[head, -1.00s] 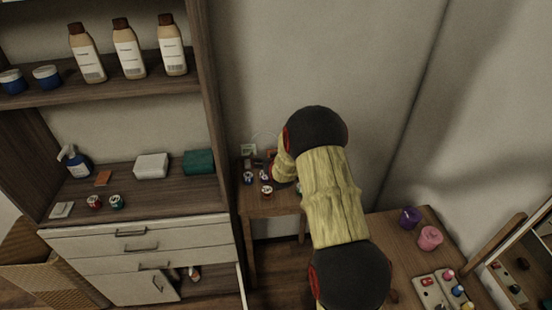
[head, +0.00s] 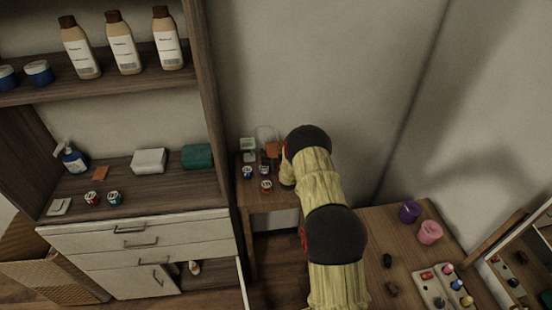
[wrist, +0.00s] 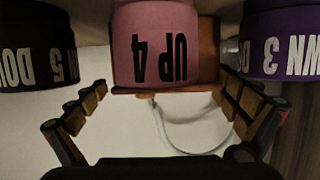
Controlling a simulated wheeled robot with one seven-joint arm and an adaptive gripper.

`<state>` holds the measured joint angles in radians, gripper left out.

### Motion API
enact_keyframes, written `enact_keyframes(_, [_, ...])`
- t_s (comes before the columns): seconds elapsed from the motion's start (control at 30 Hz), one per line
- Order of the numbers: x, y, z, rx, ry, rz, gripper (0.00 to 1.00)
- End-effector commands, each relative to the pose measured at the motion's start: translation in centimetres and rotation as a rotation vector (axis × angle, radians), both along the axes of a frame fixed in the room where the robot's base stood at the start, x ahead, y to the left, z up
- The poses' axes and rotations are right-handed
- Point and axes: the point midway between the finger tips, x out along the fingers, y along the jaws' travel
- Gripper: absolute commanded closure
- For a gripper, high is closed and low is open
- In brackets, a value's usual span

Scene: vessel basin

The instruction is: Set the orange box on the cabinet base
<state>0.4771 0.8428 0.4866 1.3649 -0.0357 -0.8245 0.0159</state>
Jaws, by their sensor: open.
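An orange box (head: 273,150) stands at the back of the small side table, partly hidden by my arm in the head view. In the wrist view the orange-brown box (wrist: 208,48) shows behind a pink cylinder marked "UP 4" (wrist: 152,42), which covers most of it. My gripper (wrist: 163,90) is open, its fingers spread to either side with the box's lower edge between their tips; I see no contact. The gripper is hidden in the head view. The cabinet (head: 135,228) stands at left, with drawers and an open lower compartment.
A black cylinder (wrist: 35,45) and a purple cylinder (wrist: 280,40) flank the pink one. Several small jars (head: 266,185) stand on the side table (head: 262,203).

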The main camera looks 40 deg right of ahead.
Motion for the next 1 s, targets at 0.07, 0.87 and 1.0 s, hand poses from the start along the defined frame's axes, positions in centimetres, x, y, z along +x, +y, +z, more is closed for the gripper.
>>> enact_keyframes(0.07, [0.71,-0.37,-0.33,0.0,0.0,0.0,0.0])
enact_keyframes(0.87, [1.19,-0.6,-0.45,0.0,0.001,0.0,0.26])
enact_keyframes(1.0, [1.19,-0.6,-0.45,0.0,0.001,0.0,0.34])
